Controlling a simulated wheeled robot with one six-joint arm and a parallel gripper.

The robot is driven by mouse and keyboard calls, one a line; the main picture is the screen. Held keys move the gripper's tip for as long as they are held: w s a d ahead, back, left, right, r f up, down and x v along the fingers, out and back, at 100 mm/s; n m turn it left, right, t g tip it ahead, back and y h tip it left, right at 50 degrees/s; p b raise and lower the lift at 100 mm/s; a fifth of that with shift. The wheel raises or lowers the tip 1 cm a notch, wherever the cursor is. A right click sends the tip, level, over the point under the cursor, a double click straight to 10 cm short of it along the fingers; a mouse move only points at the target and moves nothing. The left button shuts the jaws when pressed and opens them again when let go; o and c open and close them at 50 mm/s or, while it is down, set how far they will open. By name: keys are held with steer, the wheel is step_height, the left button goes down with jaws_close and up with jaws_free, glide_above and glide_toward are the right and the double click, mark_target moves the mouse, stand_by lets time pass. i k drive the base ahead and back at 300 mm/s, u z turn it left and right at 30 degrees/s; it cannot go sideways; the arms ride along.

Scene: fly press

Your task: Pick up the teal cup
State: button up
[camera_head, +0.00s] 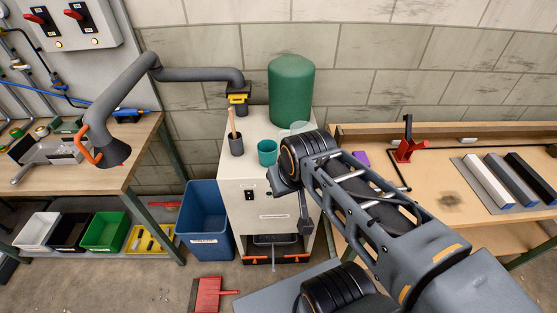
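The teal cup (267,152) stands upright on the top of the white cabinet (238,200), near the front edge. It appears empty-handed, with nothing gripping it. My arm reaches in from the lower right, and its dark rounded joint is just right of the cup in the picture. My gripper (304,222) seems to be the small dark part hanging below that joint, in front of the cabinet and below the cup. It is apart from the cup. Its fingers are too small and partly hidden, so their opening cannot be made out.
A dark holder (236,146) with a wooden handle stands left of the cup. A clear vessel (299,127) and a large green cylinder (291,90) stand behind. A grey extraction arm (200,74) hangs at the left. A blue bin (205,222) is beside the cabinet.

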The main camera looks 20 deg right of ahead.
mark_target(266, 159)
steer(key=z, duration=0.3)
steer(key=i, duration=0.35)
steer(key=u, duration=0.7)
steer(key=k, duration=1.25)
steer(key=u, duration=0.95)
steer(key=i, duration=1.25)
steer(key=z, duration=0.65)
